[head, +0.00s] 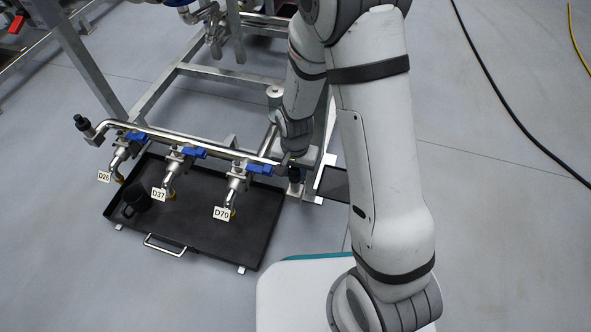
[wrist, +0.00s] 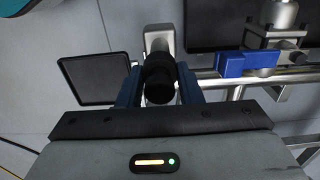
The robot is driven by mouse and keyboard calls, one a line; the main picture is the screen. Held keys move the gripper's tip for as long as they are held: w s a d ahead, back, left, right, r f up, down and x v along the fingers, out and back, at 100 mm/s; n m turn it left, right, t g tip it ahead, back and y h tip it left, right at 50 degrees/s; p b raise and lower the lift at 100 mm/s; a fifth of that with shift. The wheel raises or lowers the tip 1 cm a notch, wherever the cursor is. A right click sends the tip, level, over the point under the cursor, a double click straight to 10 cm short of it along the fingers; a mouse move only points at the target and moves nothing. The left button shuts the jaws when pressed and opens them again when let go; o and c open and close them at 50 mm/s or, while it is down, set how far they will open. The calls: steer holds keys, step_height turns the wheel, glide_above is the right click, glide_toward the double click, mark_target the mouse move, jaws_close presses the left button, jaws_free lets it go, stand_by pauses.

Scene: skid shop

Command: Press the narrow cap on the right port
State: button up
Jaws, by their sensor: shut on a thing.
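My gripper (wrist: 160,92) is shut on a black cap (wrist: 160,78), with one blue-grey finger on each side of it in the wrist view. In the head view the cap (head: 295,175) shows as a small dark shape at the right end of the silver manifold pipe (head: 200,141). The pipe also shows in the wrist view (wrist: 212,82), running up to the right finger. The right port itself is hidden behind the cap and fingers, so I cannot tell whether the cap touches it or sits on it. Another black cap (head: 82,122) is on the pipe's left end.
A small dark tray (head: 334,184) lies right of the frame foot. Open floor lies right of my arm.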

stand_by(0.4)
steer(key=o, duration=1)
steer(key=shift+o, duration=0.7)
steer(key=o, duration=0.4)
steer(key=shift+r+p, duration=2.9)
steer(key=shift+r, duration=0.6)
steer(key=shift+c, duration=0.5)
jaws_close()
